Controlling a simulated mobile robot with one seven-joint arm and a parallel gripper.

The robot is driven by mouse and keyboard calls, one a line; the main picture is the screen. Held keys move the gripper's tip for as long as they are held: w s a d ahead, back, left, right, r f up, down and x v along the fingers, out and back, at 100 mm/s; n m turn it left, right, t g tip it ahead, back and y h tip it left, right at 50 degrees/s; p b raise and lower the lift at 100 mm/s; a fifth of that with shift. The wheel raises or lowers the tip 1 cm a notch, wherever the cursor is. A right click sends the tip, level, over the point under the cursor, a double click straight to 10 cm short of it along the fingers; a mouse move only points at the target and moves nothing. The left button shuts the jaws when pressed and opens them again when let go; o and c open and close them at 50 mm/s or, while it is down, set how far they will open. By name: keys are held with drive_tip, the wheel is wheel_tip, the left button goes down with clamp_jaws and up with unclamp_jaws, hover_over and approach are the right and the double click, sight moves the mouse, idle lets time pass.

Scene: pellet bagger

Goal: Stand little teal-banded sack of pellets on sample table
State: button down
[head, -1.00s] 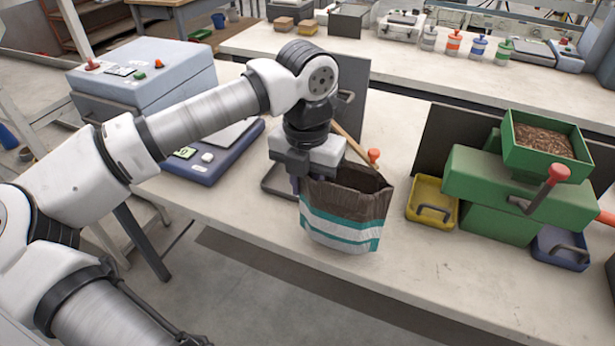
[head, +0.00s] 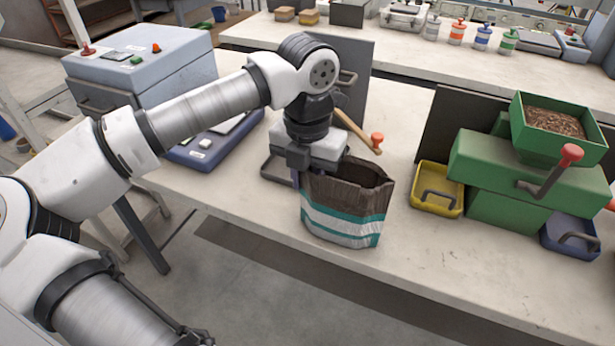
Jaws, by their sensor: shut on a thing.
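The teal-banded sack (head: 345,212) is brown on top with white and teal bands below, and its top is open. It is upright at the near edge of the pale bench (head: 420,270); I cannot tell whether its base touches the bench top. My gripper (head: 308,172) points down at the sack's left upper rim and is shut on it. The fingertips are mostly hidden by the sack and the gripper body. I cannot tell which surface is the sample table.
Right of the sack are a yellow tray (head: 437,190), a green machine (head: 525,175) with a pellet hopper and red-knobbed crank, and a blue tray (head: 570,238). A blue scale (head: 205,148) is left. A dark upright panel and wooden-handled tool stand behind. A second bench (head: 400,62) lies beyond.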

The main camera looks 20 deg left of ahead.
drive_tip(key=c, duration=1.1)
unclamp_jaws()
wheel_tip(320, 180, up, 14)
drive_tip(key=p, duration=0.8)
drive_tip(key=shift+f, duration=0.1)
